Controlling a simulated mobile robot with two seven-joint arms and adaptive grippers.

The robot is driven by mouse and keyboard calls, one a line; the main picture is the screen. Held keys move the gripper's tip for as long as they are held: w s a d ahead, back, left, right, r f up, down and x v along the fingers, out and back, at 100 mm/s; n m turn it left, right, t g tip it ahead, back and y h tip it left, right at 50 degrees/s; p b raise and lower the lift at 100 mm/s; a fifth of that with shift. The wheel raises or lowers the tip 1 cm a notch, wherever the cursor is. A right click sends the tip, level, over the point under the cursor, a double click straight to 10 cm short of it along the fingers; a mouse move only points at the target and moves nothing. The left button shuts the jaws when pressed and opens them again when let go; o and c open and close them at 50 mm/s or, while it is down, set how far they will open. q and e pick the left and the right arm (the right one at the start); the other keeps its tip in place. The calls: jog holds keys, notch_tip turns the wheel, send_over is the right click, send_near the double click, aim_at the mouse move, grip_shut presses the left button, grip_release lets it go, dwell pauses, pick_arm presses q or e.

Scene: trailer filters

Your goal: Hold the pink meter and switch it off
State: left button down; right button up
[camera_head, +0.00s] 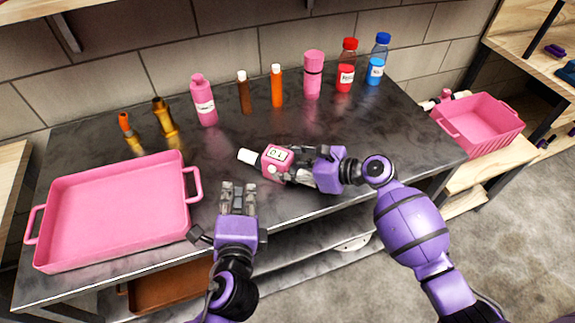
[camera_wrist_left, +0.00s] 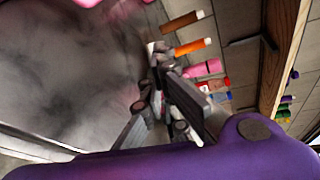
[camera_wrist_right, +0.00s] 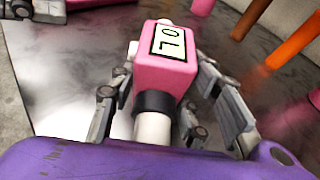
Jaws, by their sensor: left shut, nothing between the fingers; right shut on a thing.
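The pink meter (camera_head: 270,164) has a pale display with dark marks and a white tip pointing left. It is held near the front of the dark table. My right gripper (camera_head: 297,166) is shut on it from the right. In the right wrist view the meter (camera_wrist_right: 165,72) shows its display, a black collar and a white handle between the fingers. My left gripper (camera_head: 238,188) is shut and empty, at the table's front edge, left of and nearer than the meter, apart from it. Its fingers also show in the left wrist view (camera_wrist_left: 160,85). No switch can be made out clearly.
A large pink tray (camera_head: 181,163) fills the table's left. Along the back stand a pink bottle (camera_head: 203,104), brown and orange tubes, a pink cylinder (camera_head: 313,75), and red (camera_head: 345,77) and blue bottles (camera_head: 376,72). A pink basket (camera_head: 480,122) is at the right. Mid-table is clear.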

pick_arm(q)
jog(key=s+g+y, duration=0.1)
jog(key=s+f+g+y, duration=0.1)
jog(key=s, duration=0.1)
jog(key=shift+n+g, duration=0.3)
jog(key=shift+n, duration=0.1)
jog(key=shift+w+d, duration=0.65)
jog(key=shift+w, duration=0.6)
jog(key=shift+w+d, duration=0.6)
jog(key=shift+w, duration=0.7)
jog(key=shift+w+d, duration=0.65)
jog(key=shift+w, duration=0.6)
jog(key=shift+w, duration=0.1)
jog(key=shift+w+d+f, duration=0.1)
jog(key=shift+w+d, duration=0.1)
jog(key=shift+w, duration=0.1)
jog(key=shift+w+d, duration=0.1)
jog(key=shift+w, duration=0.05)
jog(key=shift+s+a, duration=0.3)
jog(key=shift+s, duration=0.3)
